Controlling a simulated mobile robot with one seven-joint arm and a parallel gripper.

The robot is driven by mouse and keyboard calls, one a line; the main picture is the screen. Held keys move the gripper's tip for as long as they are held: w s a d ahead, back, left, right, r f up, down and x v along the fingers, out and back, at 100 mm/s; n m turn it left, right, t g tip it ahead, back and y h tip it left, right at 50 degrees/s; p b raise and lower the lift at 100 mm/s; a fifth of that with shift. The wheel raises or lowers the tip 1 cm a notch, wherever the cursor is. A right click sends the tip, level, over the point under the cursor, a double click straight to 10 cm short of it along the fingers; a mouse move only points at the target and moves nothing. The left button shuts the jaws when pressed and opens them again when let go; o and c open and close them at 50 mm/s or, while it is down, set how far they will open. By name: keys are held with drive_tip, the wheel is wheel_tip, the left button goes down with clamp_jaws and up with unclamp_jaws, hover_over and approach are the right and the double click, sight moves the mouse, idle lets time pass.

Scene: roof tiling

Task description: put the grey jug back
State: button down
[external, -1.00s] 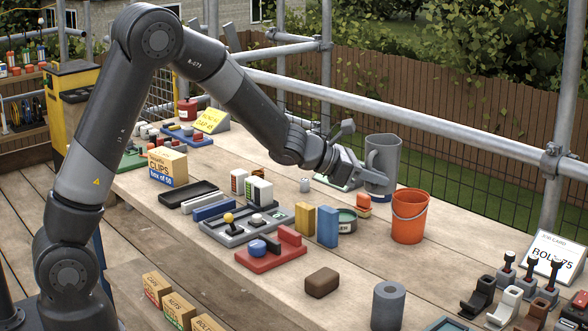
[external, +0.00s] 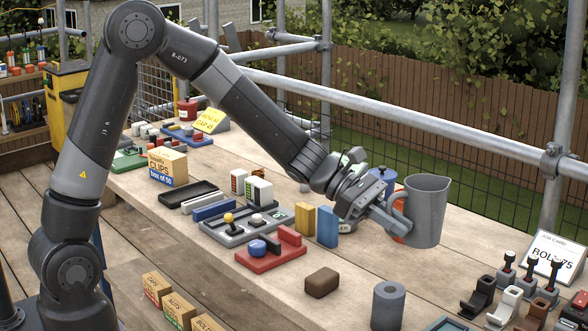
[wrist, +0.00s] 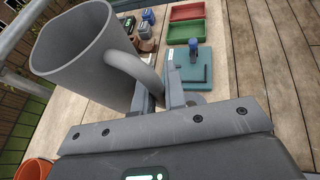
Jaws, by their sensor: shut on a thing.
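The grey jug (external: 425,213) is an open-topped, upright jug with a handle on its left side. My gripper (external: 391,213) is shut on the jug's handle, from the left. In the external view the jug hides most of the orange bucket. In the wrist view the jug (wrist: 85,58) fills the upper left, its mouth showing empty. The gripper's fingers (wrist: 161,98) close around the handle there. I cannot tell for sure how far the jug's base is above the bench.
The orange bucket (wrist: 34,169) is at the wrist view's lower left edge. A blue lidded pot (external: 384,178) stands behind my gripper. A brown block (external: 322,283) and a grey cylinder (external: 388,306) stand at the front. Black and white holders (external: 505,306) and a job card (external: 553,258) are at right.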

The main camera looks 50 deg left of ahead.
wheel_tip(320, 180, down, 4)
drive_tip(key=shift+w+f, duration=0.1)
drive_tip(key=shift+f, duration=0.1)
drive_tip(key=w+a+f, duration=0.2)
drive_tip(key=w, duration=0.1)
drive_tip(key=w+a+f, duration=0.2)
drive_tip(key=w+f, duration=0.1)
drive_tip(key=w+a+f, duration=0.2)
drive_tip(key=w+a, duration=0.1)
drive_tip(key=shift+w+f, duration=0.15)
drive_tip(key=shift+f, duration=0.1)
drive_tip(key=shift+a+f, duration=0.1)
drive_tip(key=shift+f, duration=1.85)
drive_tip(key=shift+f, duration=0.1)
drive_tip(key=c, duration=1.9)
unclamp_jaws()
drive_tip(key=o, duration=0.4)
